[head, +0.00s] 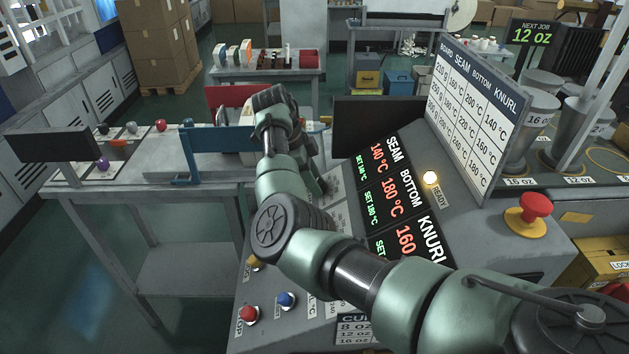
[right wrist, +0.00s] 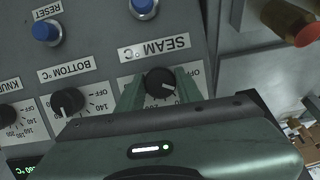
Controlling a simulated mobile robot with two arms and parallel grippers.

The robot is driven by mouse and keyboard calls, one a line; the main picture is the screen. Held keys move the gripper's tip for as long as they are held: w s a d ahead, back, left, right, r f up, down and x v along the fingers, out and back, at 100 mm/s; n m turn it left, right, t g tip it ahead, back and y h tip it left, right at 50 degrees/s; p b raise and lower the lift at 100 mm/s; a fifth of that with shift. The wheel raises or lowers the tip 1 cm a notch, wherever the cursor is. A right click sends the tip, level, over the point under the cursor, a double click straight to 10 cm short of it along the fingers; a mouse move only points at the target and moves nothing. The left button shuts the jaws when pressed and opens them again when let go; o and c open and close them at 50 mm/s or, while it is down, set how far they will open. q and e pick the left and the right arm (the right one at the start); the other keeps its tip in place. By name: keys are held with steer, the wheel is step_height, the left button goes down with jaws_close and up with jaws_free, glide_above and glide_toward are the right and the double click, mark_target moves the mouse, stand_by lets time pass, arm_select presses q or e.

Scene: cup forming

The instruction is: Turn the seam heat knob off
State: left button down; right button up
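The seam heat knob (right wrist: 160,83) is a round black dial with a white mark, under the "SEAM °C" label in the right wrist view. The label is upside down there. My right gripper (right wrist: 160,90) has one green finger on each side of the knob, and both appear to touch it. The white mark points right and slightly down; OFF is printed to the right. In the head view my right arm hides the knob. The readout (head: 390,185) shows seam 140 °C in red and a smaller green set value. My left gripper is not in view.
The bottom knob (right wrist: 68,102) and knurl knob (right wrist: 8,115) sit to the left of the gripper. Blue buttons (right wrist: 46,32) are above. In the head view, a red emergency button (head: 537,206) stands on the panel's right, near a lit ready lamp (head: 430,178).

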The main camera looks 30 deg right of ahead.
steer(key=c, duration=0.5)
jaws_close()
steer(key=shift+r+n+p, duration=0.15)
steer(key=shift+n+p, duration=0.55)
steer(key=shift+n+g+p, duration=0.3)
steer(key=shift+n+p, duration=0.05)
steer(key=shift+n, duration=0.25)
steer(key=shift+n+g+y, duration=0.3)
steer(key=shift+n, duration=1)
steer(key=o, duration=1.3)
jaws_free()
steer(key=shift+c, duration=0.2)
